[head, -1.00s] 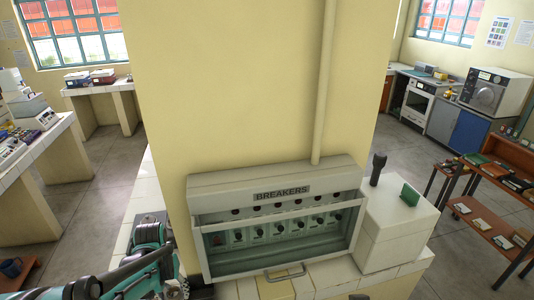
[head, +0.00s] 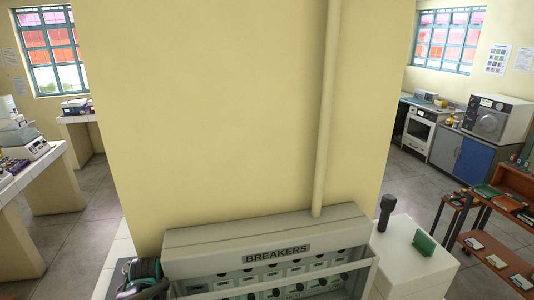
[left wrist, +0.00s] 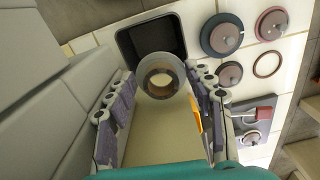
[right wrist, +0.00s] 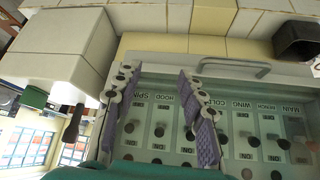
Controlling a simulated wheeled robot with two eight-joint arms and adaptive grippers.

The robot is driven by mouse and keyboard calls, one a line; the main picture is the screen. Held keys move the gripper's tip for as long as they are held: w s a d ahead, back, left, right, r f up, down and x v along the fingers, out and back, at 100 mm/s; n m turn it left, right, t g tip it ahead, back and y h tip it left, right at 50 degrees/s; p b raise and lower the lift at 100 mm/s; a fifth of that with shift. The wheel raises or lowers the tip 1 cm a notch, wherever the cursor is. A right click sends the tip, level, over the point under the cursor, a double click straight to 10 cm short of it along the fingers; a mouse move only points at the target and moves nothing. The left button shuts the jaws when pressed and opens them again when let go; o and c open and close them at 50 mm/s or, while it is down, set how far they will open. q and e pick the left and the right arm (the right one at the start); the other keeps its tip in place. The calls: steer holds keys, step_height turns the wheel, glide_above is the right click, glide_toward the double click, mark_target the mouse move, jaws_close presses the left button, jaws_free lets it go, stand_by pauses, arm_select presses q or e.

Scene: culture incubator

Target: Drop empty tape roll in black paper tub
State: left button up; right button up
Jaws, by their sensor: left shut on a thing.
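My left gripper (left wrist: 158,85) is shut on the empty tape roll (left wrist: 147,88), a pale ring with a brown inner core, held between the fingertips. The black tub (left wrist: 128,44), a dark box with rounded corners, stands just beyond the roll in the left wrist view. The roll overlaps the tub's near rim in the picture; I cannot tell the height between them. My right gripper (right wrist: 157,75) is open and empty, in front of the breaker panel. A dark box that looks like the tub (right wrist: 297,40) shows at the right wrist view's upper right.
The breaker box (head: 265,240) stands against a yellow pillar (head: 220,110). A white block (head: 410,262) with a dark handle is right of it.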

arm_select(q)
steer(key=shift+f+b, duration=1.1)
steer(key=shift+f, duration=0.85)
steer(key=o, duration=1)
steer(key=shift+o, duration=1)
steer(key=shift+a, duration=0.1)
